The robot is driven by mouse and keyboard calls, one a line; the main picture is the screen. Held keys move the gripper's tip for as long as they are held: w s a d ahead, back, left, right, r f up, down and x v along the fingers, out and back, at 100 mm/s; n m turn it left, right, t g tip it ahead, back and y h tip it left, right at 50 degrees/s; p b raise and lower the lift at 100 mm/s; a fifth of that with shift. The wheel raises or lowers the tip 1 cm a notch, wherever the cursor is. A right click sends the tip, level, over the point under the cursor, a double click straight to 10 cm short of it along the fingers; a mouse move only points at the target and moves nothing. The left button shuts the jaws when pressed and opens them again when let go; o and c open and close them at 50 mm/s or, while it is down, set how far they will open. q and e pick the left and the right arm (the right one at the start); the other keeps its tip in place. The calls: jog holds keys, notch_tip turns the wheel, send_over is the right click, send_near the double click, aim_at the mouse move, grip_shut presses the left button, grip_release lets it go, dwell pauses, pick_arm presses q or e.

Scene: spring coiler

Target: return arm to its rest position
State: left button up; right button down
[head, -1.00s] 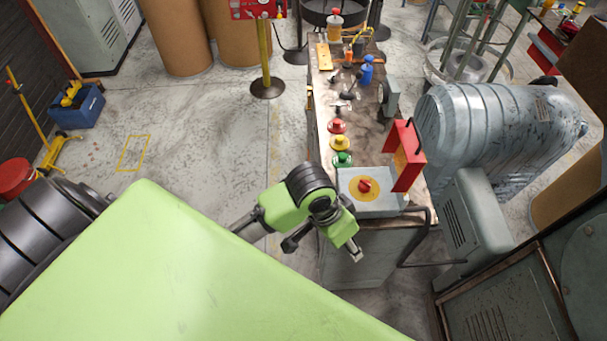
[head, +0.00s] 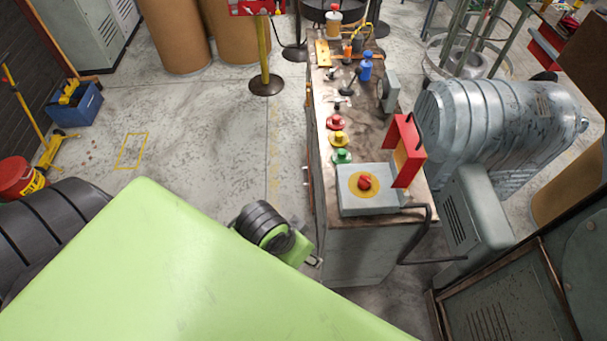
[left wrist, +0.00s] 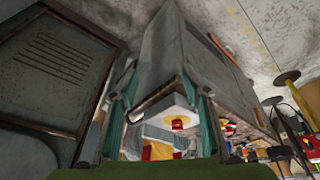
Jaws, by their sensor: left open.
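My left gripper (head: 314,262) shows only as a small tip beside the near left corner of the control bench (head: 365,250), with my green and black wrist behind it. It is apart from the bench's buttons and empty. In the left wrist view its two teal fingers (left wrist: 160,95) stand apart, with the bench and a red button on a yellow disc (left wrist: 178,122) seen beyond them. The same red button (head: 365,182) sits on a grey box, its red cover (head: 405,150) standing raised. Much of my left arm is hidden behind my green body. My right gripper is not in view.
Red (head: 336,120), yellow (head: 338,138) and green (head: 341,156) buttons line the bench's left edge. A large grey motor (head: 490,130) stands to the right. A yellow post (head: 265,60) stands behind.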

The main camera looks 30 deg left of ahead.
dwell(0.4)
pick_arm(q)
notch_tip(320, 180, down, 28)
jog(key=s+a+f+g+y+b, duration=0.1)
jog(key=s+a+b, duration=0.2)
jog(key=b, duration=0.2)
jog(key=s+a+f+b, duration=0.2)
jog(key=s+f, duration=0.8)
jog(key=s+a+f+g+b, duration=0.1)
jog(key=s+a+f+b, duration=0.1)
jog(key=s+f, duration=0.8)
jog(key=shift+a+f+y+b, duration=0.15)
jog(key=shift+f+y+b, duration=0.15)
jog(key=shift+f+b, duration=0.45)
